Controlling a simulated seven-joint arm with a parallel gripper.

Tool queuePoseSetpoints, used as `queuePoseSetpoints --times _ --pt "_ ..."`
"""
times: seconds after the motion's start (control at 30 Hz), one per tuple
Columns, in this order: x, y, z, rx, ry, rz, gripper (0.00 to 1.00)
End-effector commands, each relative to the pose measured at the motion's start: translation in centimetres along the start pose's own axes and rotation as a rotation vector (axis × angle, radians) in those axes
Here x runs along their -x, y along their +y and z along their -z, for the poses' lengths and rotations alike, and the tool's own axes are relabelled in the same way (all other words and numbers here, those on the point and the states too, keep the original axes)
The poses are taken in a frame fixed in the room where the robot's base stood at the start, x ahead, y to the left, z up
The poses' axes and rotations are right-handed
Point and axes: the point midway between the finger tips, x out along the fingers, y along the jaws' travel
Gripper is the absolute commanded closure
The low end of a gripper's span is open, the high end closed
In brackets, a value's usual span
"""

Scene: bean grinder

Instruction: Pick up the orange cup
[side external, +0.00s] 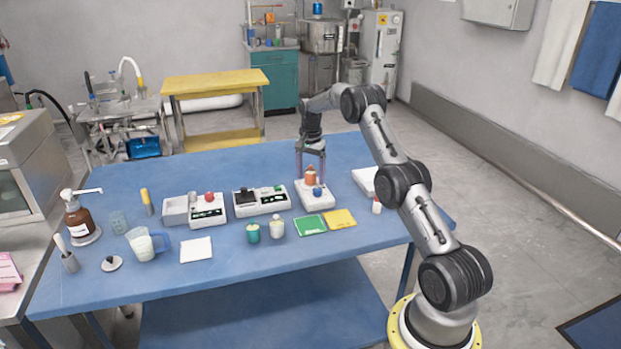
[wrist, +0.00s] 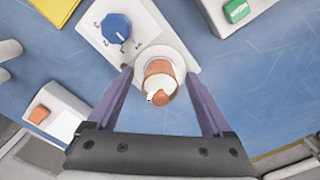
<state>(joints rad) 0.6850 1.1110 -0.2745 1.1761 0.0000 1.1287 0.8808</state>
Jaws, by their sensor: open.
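The orange cup (side external: 310,179) stands on a small white machine (side external: 313,201) with a blue knob, near the middle of the blue table. In the wrist view the cup (wrist: 159,68) sits on the machine's round plate, with something pale and orange inside its mouth. My gripper (wrist: 159,78) is open above the machine. Its two purple fingers point down, one on each side of the cup. The gripper (side external: 311,173) also shows in the side view.
A white machine with a black top (side external: 261,201) stands left of the cup's machine. Green (side external: 309,225) and yellow (side external: 340,218) cards lie in front. The table behind is clear.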

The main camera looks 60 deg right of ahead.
Motion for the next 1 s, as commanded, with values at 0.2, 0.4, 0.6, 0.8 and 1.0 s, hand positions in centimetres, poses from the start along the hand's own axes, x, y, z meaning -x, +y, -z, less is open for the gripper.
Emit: queuePoseSetpoints --times 0.2,0.4,0.6,0.8,1.0 --pt "-0.2 -0.01 -0.01 0.0 0.0 0.0 0.16" --pt "-0.19 -0.01 -0.02 0.0 0.0 0.0 0.45" --pt "-0.18 -0.01 -0.02 0.0 0.0 0.0 0.81" --pt "-0.14 -0.02 -0.01 0.0 0.001 0.001 1.0" --pt "-0.08 -0.03 0.0 0.0 0.001 0.001 1.0"
